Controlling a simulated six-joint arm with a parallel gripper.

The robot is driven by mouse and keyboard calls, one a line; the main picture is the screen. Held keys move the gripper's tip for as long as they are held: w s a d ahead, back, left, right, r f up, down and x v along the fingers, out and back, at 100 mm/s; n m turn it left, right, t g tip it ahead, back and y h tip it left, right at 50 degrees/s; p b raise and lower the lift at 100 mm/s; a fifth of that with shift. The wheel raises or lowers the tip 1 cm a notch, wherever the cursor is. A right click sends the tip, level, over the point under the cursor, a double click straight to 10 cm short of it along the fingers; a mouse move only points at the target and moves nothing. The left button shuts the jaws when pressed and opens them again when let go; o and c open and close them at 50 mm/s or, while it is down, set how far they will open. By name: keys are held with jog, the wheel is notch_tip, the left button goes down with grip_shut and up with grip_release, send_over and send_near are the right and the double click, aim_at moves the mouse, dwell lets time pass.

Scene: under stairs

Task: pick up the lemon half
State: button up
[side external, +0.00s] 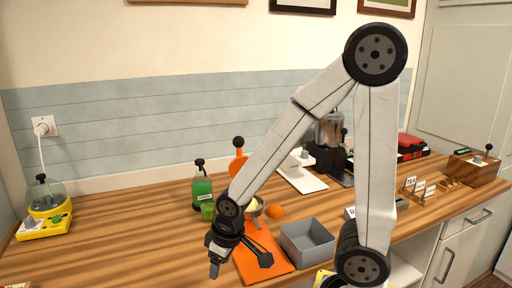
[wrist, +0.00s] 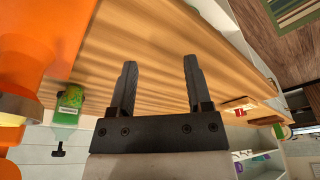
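My gripper (side external: 240,265) hangs low over the front left of the orange board (side external: 275,263) in the side view. In the wrist view my gripper (wrist: 158,62) has its two fingers wide apart, with only bare wood behind the gap. I cannot make out the lemon half for certain. A small pale yellow patch (side external: 251,202) shows just behind my forearm in the side view, partly hidden, and it may be the lemon half. A round orange fruit (side external: 275,211) sits just right of it.
A grey open bin (side external: 309,260) stands right of the board. A green bottle (side external: 202,188) stands behind my gripper; it also shows in the wrist view (wrist: 66,112). A yellow juicer-like appliance (side external: 45,212) is at far left. The left of the counter is mostly free.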

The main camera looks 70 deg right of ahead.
jog(key=shift+o, duration=1.4)
jog(key=w+d+r+n+g+h, duration=0.2)
jog(key=w+d+n+g+h, duration=0.1)
jog(key=d+n+h, duration=0.3)
jog(key=w+d+r+n+g+h, duration=0.2)
jog(key=d+r+n+g+h, duration=0.1)
jog(key=d+n+h, duration=0.4)
jog(key=shift+w+d+r+n, duration=0.3)
jog(key=shift+w+d+n, duration=0.15)
jog(key=shift+n, duration=0.45)
jog(key=shift+s+d, duration=0.1)
